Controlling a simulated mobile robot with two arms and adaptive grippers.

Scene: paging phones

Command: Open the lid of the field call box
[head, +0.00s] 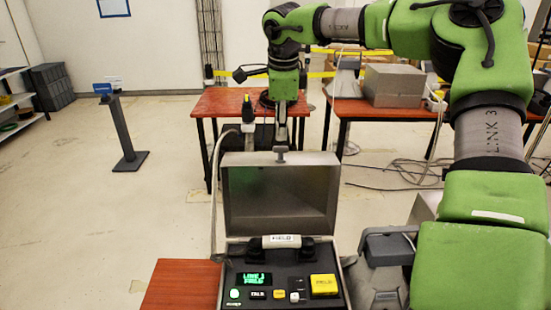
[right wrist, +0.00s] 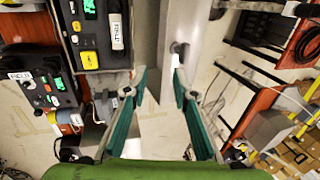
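The field call box (head: 283,280) stands open in the head view, its grey lid (head: 281,195) upright behind the panel. A small knob (head: 281,155) sits on the lid's top edge. A white-labelled handset (head: 282,241) lies across the back of the panel, with a green screen and a yellow button in front. My right gripper (head: 281,140) points down just above the knob. In the right wrist view its teal fingers (right wrist: 159,78) are apart, with the pale lid and its knob (right wrist: 180,48) beyond them; no grip shows. My left gripper is out of view.
Red tables (head: 225,103) stand behind the box, one bearing grey boxes (head: 394,85). Cables lie on the floor at the right. A dark post (head: 125,130) stands at the left, with open floor around it. Another phone panel (right wrist: 45,90) shows in the right wrist view.

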